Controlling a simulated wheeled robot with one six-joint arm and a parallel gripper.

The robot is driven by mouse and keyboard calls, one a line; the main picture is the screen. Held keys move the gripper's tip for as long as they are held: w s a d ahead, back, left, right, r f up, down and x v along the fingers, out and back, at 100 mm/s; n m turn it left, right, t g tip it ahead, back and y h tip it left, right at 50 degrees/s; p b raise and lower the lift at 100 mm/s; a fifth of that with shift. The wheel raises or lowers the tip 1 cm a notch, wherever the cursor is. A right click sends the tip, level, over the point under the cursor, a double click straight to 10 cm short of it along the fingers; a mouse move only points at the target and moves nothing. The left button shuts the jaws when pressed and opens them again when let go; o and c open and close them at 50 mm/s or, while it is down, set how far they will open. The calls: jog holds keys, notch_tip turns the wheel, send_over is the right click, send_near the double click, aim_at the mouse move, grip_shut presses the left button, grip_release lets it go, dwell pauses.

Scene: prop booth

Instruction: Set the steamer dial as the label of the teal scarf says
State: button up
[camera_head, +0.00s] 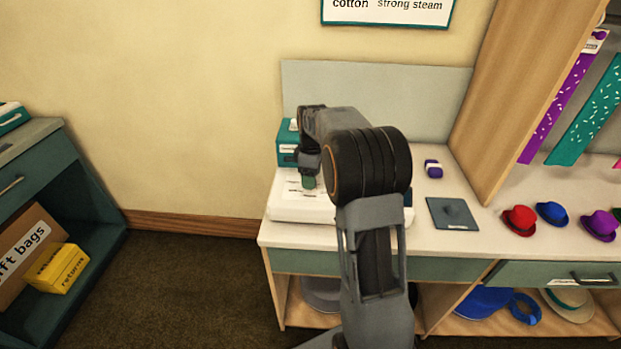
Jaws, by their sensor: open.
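A white steamer base (287,207) with small dark markings on its top sits on the table, partly hidden by my arm. My gripper (308,172) is open and points down over this white top. A small green part (309,182) shows just under the gripper; I cannot tell whether it is the dial or whether the fingers touch it. The dial's setting is not readable. A teal scarf with white flecks (588,112) hangs in the shelf unit at the right. Its label is out of view.
A wall sign (388,10) reads "cotton" and "strong steam"; its upper part is cut off. A teal box (287,150) stands behind the steamer. A purple roll (433,169), a grey-blue pad (452,214) and several small hats (519,220) lie to the right.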

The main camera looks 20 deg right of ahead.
jog(key=shift+f, duration=0.25)
jog(key=c, duration=0.9)
